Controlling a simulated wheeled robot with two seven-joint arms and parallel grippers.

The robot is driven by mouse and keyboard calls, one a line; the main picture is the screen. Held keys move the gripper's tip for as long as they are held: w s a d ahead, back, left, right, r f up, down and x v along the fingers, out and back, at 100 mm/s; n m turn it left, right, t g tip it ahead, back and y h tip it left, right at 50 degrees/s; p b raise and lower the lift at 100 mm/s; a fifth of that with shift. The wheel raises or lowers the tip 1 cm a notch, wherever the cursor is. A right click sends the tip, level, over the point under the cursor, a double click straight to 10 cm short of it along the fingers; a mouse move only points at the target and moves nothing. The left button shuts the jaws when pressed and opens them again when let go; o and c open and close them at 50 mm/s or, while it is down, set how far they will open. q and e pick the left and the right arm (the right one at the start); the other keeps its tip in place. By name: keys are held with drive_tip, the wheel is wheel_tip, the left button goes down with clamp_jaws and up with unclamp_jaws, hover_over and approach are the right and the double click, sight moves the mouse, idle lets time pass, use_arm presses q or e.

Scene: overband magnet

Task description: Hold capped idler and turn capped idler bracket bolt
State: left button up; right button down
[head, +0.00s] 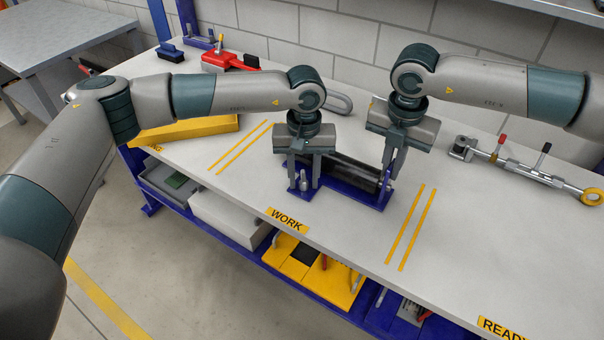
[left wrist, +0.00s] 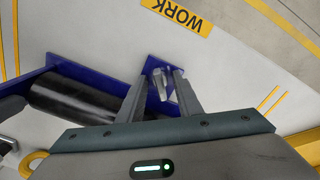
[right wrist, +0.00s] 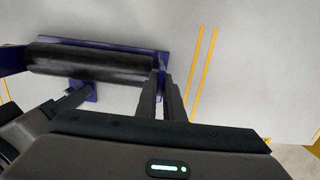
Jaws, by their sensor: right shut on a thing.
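The capped idler (head: 350,174) is a black roller lying in a blue bracket (head: 362,196) on the bench, behind the WORK label. A grey bolt (head: 303,184) stands upright on the bracket's left end plate. My left gripper (head: 304,186) points down there, its fingers apart on either side of the bolt; the left wrist view shows the bolt (left wrist: 160,84) between them. I cannot tell whether they touch it. My right gripper (head: 391,172) is shut at the idler's right end. The right wrist view shows the roller (right wrist: 90,60), but the fingers hide the gripped part.
A long metal tool with a yellow ring (head: 525,172) lies at the right. A red tool (head: 230,61), a grey slotted piece (head: 340,104) and a yellow box (head: 185,130) lie further back.

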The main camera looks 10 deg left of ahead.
use_arm(q)
drive_tip(key=shift+r, duration=0.1)
wheel_tip(320, 180, up, 12)
idle(0.6)
idle(0.4)
wheel_tip(320, 180, up, 8)
hover_over(304, 176)
idle(1.0)
use_arm(e)
drive_tip(key=c, duration=1.8)
unclamp_jaws()
wheel_tip(304, 176, up, 12)
drive_tip(key=shift+s+a, duration=0.2)
drive_tip(key=shift+s, duration=0.25)
